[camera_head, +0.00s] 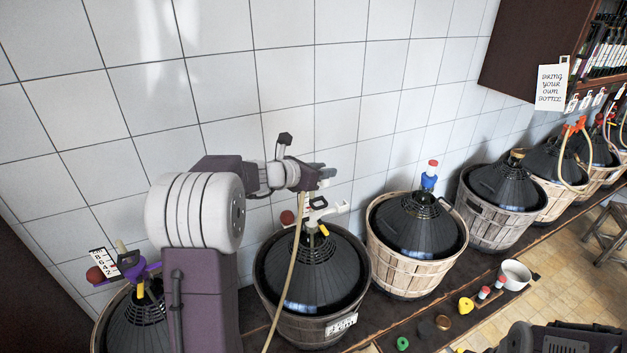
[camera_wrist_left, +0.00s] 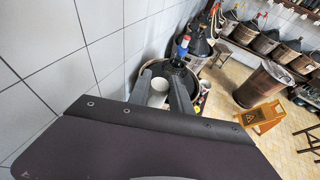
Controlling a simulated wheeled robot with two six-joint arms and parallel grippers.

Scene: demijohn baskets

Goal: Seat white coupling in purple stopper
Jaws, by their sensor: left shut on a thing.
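My left gripper (camera_head: 318,176) is above the middle demijohn (camera_head: 325,280), near the tiled wall. It is shut on a pale hose end, and the hose (camera_head: 290,275) hangs down from it past the basket. In the left wrist view a round white part, apparently the white coupling (camera_wrist_left: 158,85), shows between the fingers (camera_wrist_left: 160,78). The purple stopper (camera_head: 147,270) is on the leftmost demijohn, with a red ball and a tag, left of my arm and well apart from the gripper. My arm hides part of that basket.
A white stopper (camera_head: 330,210) sits on the middle demijohn just below the gripper. The demijohn to its right carries a blue and red stopper (camera_head: 429,177). A white pot (camera_head: 515,274) and small coloured stoppers (camera_head: 466,305) lie on the shelf. A dark object (camera_head: 555,338) fills the lower right.

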